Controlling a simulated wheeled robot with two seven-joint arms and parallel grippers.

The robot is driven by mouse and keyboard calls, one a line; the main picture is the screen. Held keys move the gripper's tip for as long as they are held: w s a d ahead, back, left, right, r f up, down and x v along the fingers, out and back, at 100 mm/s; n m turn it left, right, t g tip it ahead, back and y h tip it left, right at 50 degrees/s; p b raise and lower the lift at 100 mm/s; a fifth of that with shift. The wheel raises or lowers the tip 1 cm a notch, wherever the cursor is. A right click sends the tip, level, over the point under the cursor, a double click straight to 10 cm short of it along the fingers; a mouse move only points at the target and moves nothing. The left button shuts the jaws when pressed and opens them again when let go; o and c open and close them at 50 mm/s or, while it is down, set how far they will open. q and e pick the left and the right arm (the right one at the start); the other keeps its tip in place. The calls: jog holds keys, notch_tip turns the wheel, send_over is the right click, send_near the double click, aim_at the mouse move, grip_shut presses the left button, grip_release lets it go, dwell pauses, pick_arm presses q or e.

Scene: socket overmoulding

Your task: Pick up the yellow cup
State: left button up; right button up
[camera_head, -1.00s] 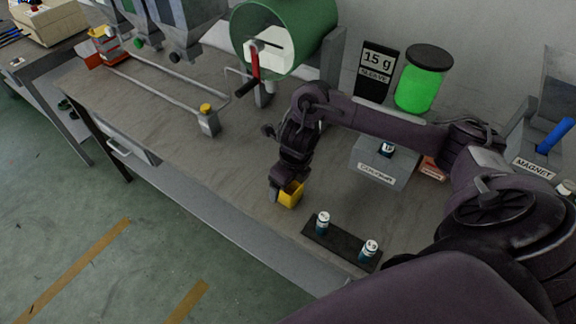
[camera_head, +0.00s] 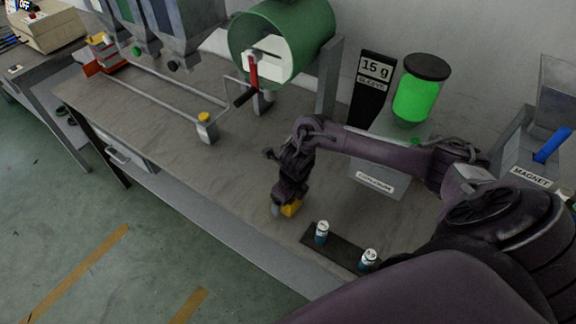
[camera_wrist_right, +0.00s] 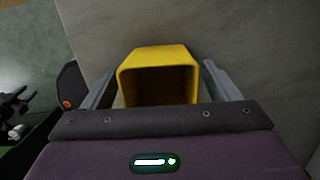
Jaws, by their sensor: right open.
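The yellow cup (camera_head: 291,208) stands on the workbench, partly hidden by my right gripper in the head view. In the right wrist view the yellow cup (camera_wrist_right: 158,75) shows its square open mouth and dark inside. My right gripper (camera_head: 283,207) is down at the cup. In the wrist view its two grey fingers (camera_wrist_right: 160,85) are apart, one on each side of the cup, with a narrow gap visible by the left finger. My left gripper is not in the head view.
A black strip holder (camera_head: 343,249) with two small labelled vials stands just right of the cup. Behind are a green drum (camera_head: 318,40), a 15 g sign (camera_head: 374,85) and a green jar (camera_head: 418,97). The bench's front edge is close; bare bench lies left.

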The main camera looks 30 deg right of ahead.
jog(key=c, duration=0.8)
jog(key=shift+c, duration=1.3)
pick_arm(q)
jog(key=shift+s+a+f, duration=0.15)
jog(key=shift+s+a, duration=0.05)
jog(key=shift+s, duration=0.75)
